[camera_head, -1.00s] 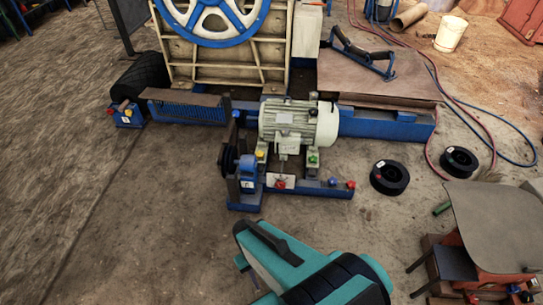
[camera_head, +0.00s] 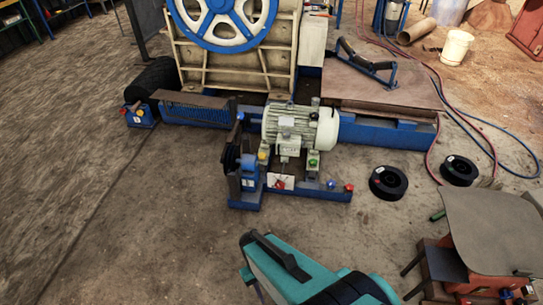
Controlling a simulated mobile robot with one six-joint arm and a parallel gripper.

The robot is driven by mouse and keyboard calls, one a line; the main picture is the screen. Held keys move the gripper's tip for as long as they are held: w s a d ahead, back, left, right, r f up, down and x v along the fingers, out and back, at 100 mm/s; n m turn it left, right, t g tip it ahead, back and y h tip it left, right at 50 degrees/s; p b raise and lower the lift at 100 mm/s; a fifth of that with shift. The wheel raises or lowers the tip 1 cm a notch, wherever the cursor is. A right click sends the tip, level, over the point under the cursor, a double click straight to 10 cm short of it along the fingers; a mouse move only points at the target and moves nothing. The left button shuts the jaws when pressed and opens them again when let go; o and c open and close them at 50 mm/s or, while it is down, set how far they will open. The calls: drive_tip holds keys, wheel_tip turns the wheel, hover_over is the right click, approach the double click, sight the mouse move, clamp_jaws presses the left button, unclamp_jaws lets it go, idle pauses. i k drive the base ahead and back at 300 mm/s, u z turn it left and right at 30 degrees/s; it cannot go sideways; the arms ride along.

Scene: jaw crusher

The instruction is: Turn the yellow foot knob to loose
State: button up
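The yellow foot knob (camera_head: 262,154) is small and sits at the left foot of the pale green electric motor (camera_head: 298,127), low on its near side. It is too small in the picture to tell how far it is turned. A green knob (camera_head: 313,162) sits at the motor's right foot. The motor stands on a blue base frame (camera_head: 310,193). A teal and black part of my own body fills the bottom middle of the view. My gripper does not show, and nothing of mine is seen touching the knob.
A red knob (camera_head: 279,184) is on the frame's front. A dark pulley (camera_head: 231,158) is left of the motor. Two black rings (camera_head: 388,182) (camera_head: 459,170) lie on the floor to the right. A stool (camera_head: 490,232) stands at lower right. The floor at left is clear.

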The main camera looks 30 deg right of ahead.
sight(261, 156)
drive_tip(key=u, duration=0.15)
drive_tip(key=i, duration=0.95)
drive_tip(key=z, duration=0.05)
